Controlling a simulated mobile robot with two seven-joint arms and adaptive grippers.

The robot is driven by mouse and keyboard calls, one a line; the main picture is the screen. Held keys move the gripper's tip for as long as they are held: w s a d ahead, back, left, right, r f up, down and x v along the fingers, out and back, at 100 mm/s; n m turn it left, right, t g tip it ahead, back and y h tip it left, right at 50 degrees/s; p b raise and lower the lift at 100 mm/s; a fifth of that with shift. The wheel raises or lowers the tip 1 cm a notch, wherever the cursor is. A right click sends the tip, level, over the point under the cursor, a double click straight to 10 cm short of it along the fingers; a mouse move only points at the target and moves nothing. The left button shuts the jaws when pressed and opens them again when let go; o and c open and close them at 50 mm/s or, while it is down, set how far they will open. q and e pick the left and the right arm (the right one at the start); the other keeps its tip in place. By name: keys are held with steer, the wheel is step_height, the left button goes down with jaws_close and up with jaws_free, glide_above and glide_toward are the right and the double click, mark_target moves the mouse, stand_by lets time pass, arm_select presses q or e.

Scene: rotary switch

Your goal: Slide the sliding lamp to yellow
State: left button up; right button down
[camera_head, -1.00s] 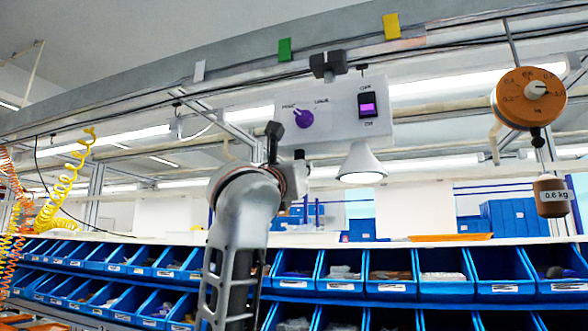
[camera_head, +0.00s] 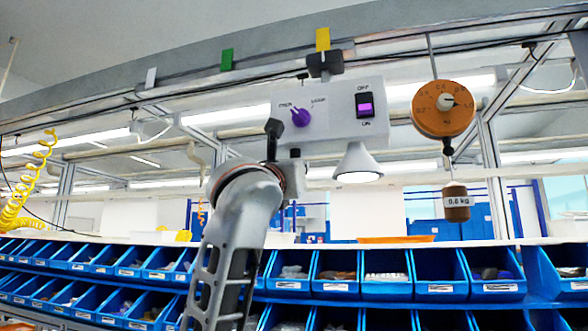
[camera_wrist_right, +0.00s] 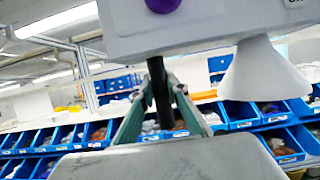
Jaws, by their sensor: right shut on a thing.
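The sliding lamp is a white box (camera_head: 335,135) with a purple knob, a purple-lit switch and a white cone shade (camera_head: 357,163). It hangs from the rail by a black slider (camera_head: 324,65). The slider is just below the yellow marker (camera_head: 322,39). In the right wrist view, my right gripper (camera_wrist_right: 164,88) is shut on a black rod (camera_wrist_right: 158,85) under the box, left of the cone shade (camera_wrist_right: 263,80). In the head view, my right wrist hides the grip. My left gripper is out of view.
A green marker (camera_head: 227,59) and a white marker (camera_head: 150,78) sit further left along the rail (camera_head: 100,102). A round orange scale (camera_head: 442,108) with a 0.6 kg weight (camera_head: 456,202) hangs to the right. Blue bins (camera_head: 388,287) line the shelves below.

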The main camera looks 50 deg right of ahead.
steer(key=shift+s, duration=0.2)
steer(key=c, duration=1.9)
jaws_free()
steer(key=shift+s+d, duration=0.15)
steer(key=v, duration=1.2)
steer(key=shift+r, duration=0.1)
